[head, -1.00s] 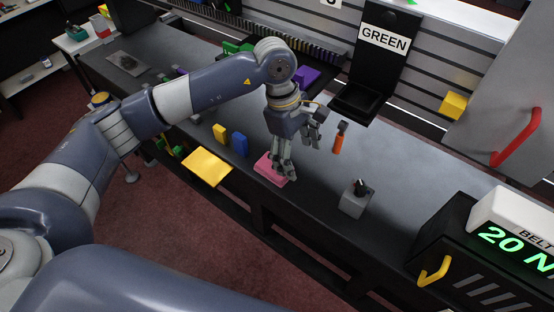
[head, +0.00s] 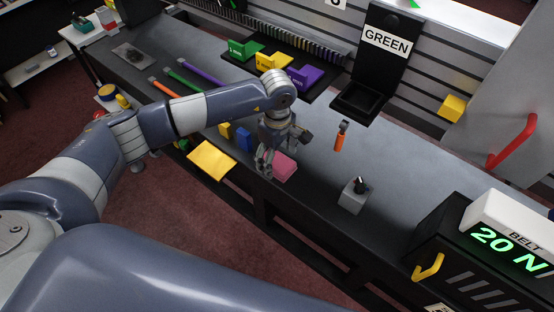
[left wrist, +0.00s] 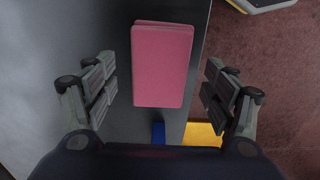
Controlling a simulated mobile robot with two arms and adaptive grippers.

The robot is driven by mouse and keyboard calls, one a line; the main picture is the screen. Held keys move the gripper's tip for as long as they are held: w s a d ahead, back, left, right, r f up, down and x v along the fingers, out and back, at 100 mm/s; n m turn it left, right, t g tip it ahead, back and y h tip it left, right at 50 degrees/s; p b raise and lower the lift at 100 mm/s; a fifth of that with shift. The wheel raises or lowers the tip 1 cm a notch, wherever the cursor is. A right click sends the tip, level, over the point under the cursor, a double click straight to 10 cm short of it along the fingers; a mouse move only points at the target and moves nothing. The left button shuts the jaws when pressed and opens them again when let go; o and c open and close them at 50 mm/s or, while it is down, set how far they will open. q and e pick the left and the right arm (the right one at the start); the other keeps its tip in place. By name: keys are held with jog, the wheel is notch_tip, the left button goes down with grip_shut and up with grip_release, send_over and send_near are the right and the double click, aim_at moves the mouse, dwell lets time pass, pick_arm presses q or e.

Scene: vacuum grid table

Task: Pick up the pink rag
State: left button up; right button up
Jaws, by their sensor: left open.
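The pink rag (head: 285,168) lies flat as a folded block on the dark table, close to the front edge. My left gripper (head: 264,165) is just to the left of it in the head view, above the table and apart from it. In the left wrist view the rag (left wrist: 162,65) shows whole, ahead of and between the two spread fingers of my left gripper (left wrist: 160,95). The gripper is open and empty. My right gripper does not show.
A blue block (head: 244,139) and a yellow sheet (head: 211,160) at the table edge are left of the gripper. An orange-handled tool (head: 340,138) and a grey holder (head: 353,196) stand to the right. A dark tray (head: 360,99) is behind. Table around the rag's right side is clear.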

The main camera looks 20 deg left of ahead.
pick_arm(q)
jog(key=shift+f, duration=0.45)
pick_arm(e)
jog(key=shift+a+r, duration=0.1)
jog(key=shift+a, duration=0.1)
pick_arm(q)
jog(key=shift+c, duration=0.6)
jog(key=c, duration=1)
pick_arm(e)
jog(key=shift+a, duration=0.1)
pick_arm(q)
jog(key=shift+c, duration=0.2)
